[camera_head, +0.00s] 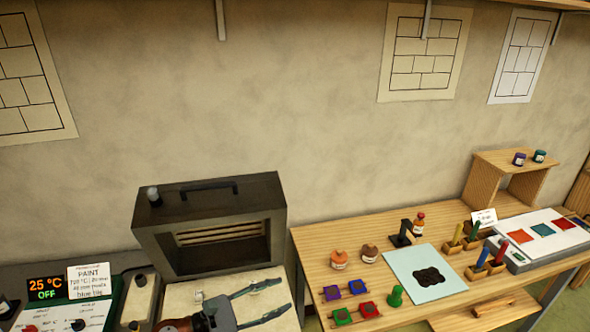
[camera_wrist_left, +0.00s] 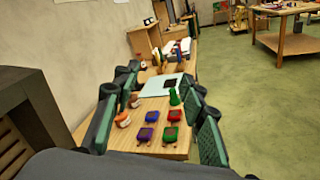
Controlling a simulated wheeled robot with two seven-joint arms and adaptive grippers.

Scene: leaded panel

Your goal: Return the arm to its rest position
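My left gripper (camera_head: 284,297) is in the lower middle of the head view, in front of the kiln and left of the wooden bench. Its two fingers are spread and nothing is between them. The left wrist view also shows the fingers (camera_wrist_left: 154,112) wide apart, with the bench seen beyond the gap. Most of my left arm is outside the head view. My right gripper is in neither view.
The dark kiln (camera_head: 155,232) stands open-fronted behind my left gripper. The wooden bench (camera_head: 312,262) holds bottles, colored pots, a green stamp-like piece (camera_head: 396,297) and a pale sheet (camera_head: 405,262). A control panel (camera_head: 95,312) reading 25 °C OFF is at left.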

